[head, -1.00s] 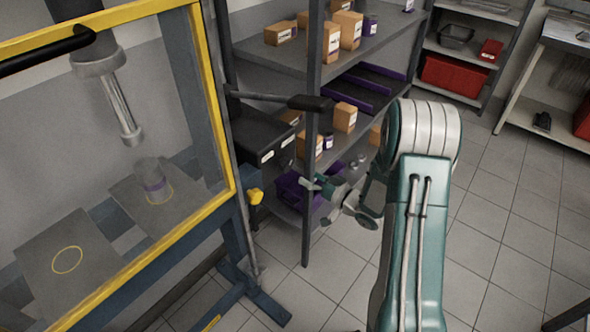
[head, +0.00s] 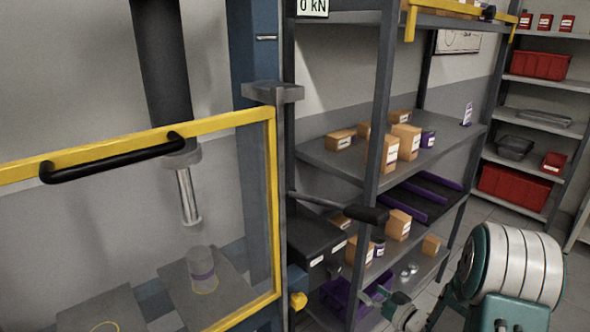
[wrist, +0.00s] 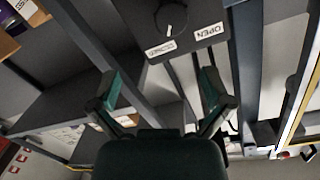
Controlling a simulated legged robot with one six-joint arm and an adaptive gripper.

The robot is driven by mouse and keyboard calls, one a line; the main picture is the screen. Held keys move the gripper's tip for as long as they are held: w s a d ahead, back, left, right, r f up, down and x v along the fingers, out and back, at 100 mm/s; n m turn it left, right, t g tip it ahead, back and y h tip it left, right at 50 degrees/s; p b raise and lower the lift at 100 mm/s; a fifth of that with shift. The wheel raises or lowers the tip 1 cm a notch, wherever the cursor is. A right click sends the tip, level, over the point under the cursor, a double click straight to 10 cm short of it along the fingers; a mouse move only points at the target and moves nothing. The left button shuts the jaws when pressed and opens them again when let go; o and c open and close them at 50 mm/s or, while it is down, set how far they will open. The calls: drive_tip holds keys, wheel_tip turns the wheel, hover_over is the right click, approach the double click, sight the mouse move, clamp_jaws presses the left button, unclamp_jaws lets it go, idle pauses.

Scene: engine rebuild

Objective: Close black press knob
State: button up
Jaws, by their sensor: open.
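The black press knob (wrist: 171,18) shows at the top of the wrist view, round with a white pointer mark. It sits on a dark control box (wrist: 190,40) beside a CLOSED label (wrist: 160,48) and an OPEN label (wrist: 208,31). I cannot tell for sure which label the pointer faces. In the head view the control box (head: 312,238) is at the press's right side; the knob is hard to make out there. My gripper (wrist: 160,85) is open and empty, its fingers apart and short of the knob. In the head view my gripper (head: 376,297) is low, right of the box.
The press has a yellow-framed guard (head: 276,200) with a black handle (head: 115,158). A lever with a black grip (head: 366,214) sticks out above the control box. A shelf rack (head: 340,160) with orange cartons (head: 404,140) stands close behind. Red bins (head: 515,187) are at the far right.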

drive_tip(key=s+d+r+m+g+h, duration=0.1)
drive_tip(key=s+r+h, duration=0.1)
drive_tip(key=r+h, duration=0.4)
drive_tip(key=s+r+g+h, duration=0.15)
drive_tip(key=r+h, duration=0.25)
drive_tip(key=r, duration=0.5)
drive_tip(key=s+a+r+g, duration=0.1)
drive_tip(key=s+a+g, duration=0.1)
drive_tip(key=s, duration=0.6)
drive_tip(key=s+a+r+g, duration=0.1)
drive_tip(key=s+a, duration=0.3)
drive_tip(key=s, duration=0.4)
drive_tip(key=s+a+r+m+g, duration=0.1)
drive_tip(key=s+a+r+g, duration=0.1)
drive_tip(key=s, duration=0.6)
drive_tip(key=shift+a+g+y, duration=0.4)
drive_tip(key=shift+a+g, duration=0.1)
drive_tip(key=shift+g, duration=0.05)
